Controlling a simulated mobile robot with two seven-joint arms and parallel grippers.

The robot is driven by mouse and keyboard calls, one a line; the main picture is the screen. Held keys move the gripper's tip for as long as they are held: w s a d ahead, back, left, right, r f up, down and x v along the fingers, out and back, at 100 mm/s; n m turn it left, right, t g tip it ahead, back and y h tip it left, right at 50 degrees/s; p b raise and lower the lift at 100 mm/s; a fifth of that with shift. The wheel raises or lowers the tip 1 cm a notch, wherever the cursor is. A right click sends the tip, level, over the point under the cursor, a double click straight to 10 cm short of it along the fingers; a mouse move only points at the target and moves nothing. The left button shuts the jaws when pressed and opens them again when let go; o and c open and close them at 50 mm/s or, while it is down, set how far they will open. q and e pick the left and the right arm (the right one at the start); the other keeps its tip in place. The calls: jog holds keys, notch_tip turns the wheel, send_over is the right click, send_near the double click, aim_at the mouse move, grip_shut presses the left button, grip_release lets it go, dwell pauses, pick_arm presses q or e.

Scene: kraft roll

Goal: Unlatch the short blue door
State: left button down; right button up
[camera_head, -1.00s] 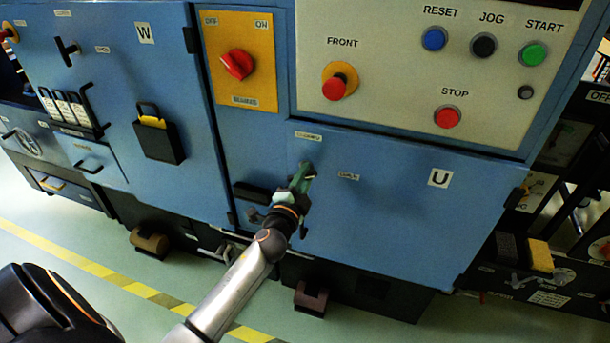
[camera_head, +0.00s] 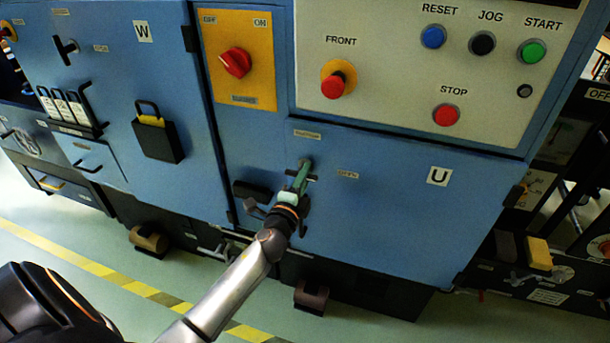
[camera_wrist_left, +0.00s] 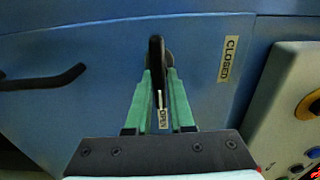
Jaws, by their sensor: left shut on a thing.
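The short blue door (camera_head: 400,215) carries a U label and sits below the grey control panel. Its black latch handle (camera_wrist_left: 155,50) shows in the left wrist view between the green fingers of my left gripper (camera_head: 303,172), which is shut on it. In that view the handle points towards the OPEN label (camera_wrist_left: 163,119); the CLOSED label (camera_wrist_left: 229,59) is off to the right. In the head view a dark end of the handle (camera_head: 314,179) shows beside the fingers; the rest is hidden. My right gripper is not in view.
A red switch (camera_head: 235,63) on a yellow plate is above left. The panel has a red FRONT button (camera_head: 334,85) and a STOP button (camera_head: 446,114). A dark bar handle (camera_head: 252,190) is just left of my gripper. The taller W door (camera_head: 120,85) is further left.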

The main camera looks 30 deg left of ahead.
pick_arm(q)
jog(key=shift+a, duration=0.3)
jog(key=c, duration=0.8)
grip_release()
jog(key=shift+c, duration=0.2)
jog(key=shift+d, duration=0.1)
jog(key=shift+s, duration=0.1)
jog(key=shift+s+d, duration=0.15)
jog(key=shift+s, duration=0.1)
jog(key=v, duration=1.1)
jog(key=shift+s+b, duration=0.4)
jog(key=shift+d, duration=0.15)
